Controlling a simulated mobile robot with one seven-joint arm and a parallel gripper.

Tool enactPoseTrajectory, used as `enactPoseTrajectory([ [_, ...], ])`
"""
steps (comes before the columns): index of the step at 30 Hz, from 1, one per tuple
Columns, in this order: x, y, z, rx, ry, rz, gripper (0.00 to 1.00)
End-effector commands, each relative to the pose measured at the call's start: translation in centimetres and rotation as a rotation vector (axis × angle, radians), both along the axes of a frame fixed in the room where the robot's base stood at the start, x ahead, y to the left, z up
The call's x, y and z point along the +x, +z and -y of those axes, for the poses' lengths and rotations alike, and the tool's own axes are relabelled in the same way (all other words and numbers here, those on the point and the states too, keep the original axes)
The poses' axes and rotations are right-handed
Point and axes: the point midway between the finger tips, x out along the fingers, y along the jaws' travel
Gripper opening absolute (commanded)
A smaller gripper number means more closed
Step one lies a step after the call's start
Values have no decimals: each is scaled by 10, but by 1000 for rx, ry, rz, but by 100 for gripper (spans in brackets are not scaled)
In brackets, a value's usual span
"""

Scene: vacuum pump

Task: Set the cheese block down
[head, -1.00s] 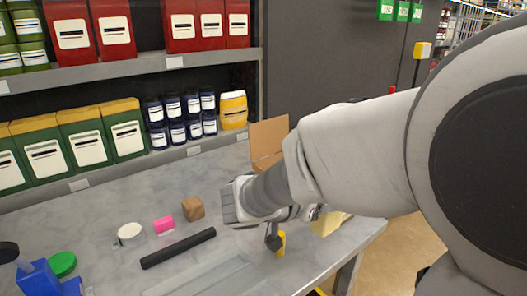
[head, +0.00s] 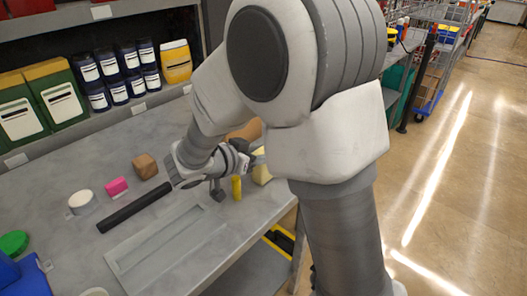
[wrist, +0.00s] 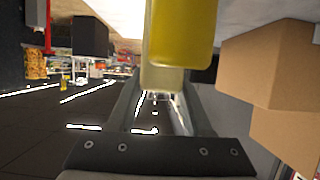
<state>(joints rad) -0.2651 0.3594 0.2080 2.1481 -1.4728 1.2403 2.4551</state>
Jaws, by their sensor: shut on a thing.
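The cheese block (head: 262,173) is a pale yellow block near the right edge of the grey table (head: 160,240). My gripper (head: 250,163) reaches to it from the left and is shut on it; my arm partly hides the fingers. In the wrist view the pale block (wrist: 175,80) shows between the ends of the fingers. A darker yellow object (wrist: 180,35) covers much of it there. I cannot tell whether the block touches the table.
The yellow upright object (head: 236,188) stands close under my gripper. A cardboard box (head: 245,131) is just behind. A black bar (head: 133,207), a brown cube (head: 145,166), a pink block (head: 116,187) and a white round tub (head: 82,202) lie to the left. The front table middle is clear.

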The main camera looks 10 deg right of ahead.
Motion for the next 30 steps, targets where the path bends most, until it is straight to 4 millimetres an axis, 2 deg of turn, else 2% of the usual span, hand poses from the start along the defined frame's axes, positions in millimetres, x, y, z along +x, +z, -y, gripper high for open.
enactPoseTrajectory([
  [10,0,-4,0,-1,-1,0,0],
  [11,0,-4,0,-1,-1,-1,53],
  [15,0,-3,0,-1,-1,-1,78],
  [30,-2,4,-3,0,2,1,80],
])
